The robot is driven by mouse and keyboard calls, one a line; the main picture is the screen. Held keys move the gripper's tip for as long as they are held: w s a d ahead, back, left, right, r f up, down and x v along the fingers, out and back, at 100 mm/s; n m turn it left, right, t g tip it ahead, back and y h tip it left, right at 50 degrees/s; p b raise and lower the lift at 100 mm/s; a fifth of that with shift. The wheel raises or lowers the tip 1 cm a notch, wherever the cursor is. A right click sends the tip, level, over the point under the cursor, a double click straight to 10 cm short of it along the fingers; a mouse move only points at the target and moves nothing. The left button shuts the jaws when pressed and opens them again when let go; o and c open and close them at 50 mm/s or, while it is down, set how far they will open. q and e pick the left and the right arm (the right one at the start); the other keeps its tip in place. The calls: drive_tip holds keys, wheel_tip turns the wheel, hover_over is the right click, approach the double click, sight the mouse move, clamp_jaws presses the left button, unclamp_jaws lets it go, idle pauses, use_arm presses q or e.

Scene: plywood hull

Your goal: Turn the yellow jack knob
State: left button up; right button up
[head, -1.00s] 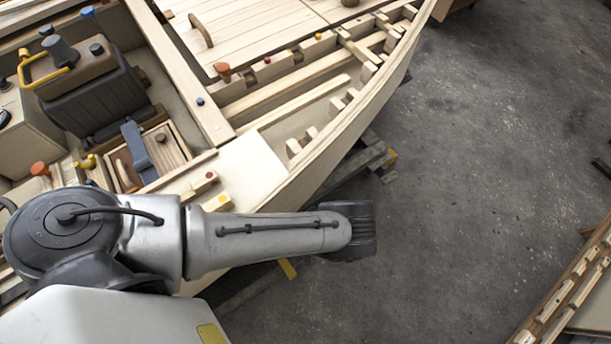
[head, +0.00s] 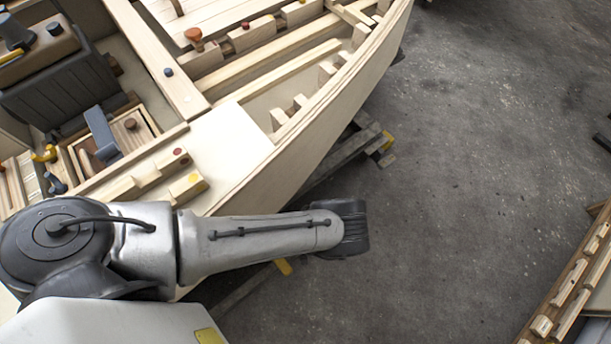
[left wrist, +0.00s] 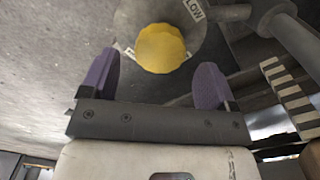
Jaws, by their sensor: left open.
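The yellow jack knob (left wrist: 160,48) is round with a scalloped rim. It sits on a grey round plate (left wrist: 200,42) that carries a white label reading "LOW". My left gripper (left wrist: 157,66) is open, with its two purple fingers apart on either side of the knob in the left wrist view. Nothing is held between them. I cannot tell how far the fingertips are from the knob. In the head view an arm of mine reaches out from the left, but no gripper shows there. My right gripper is not in view.
The plywood boat hull (head: 325,120) fills the upper left of the head view. A wooden rack (head: 565,285) stands at lower right. The concrete floor (head: 470,180) between is clear.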

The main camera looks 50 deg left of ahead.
use_arm(q)
drive_tip(key=shift+f+b, duration=0.75)
drive_tip(key=shift+f, duration=0.65)
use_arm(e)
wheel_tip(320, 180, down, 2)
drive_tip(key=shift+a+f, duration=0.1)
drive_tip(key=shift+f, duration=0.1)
use_arm(q)
drive_tip(key=shift+c, duration=0.8)
drive_tip(key=c, duration=0.8)
drive_tip(key=shift+o, duration=0.2)
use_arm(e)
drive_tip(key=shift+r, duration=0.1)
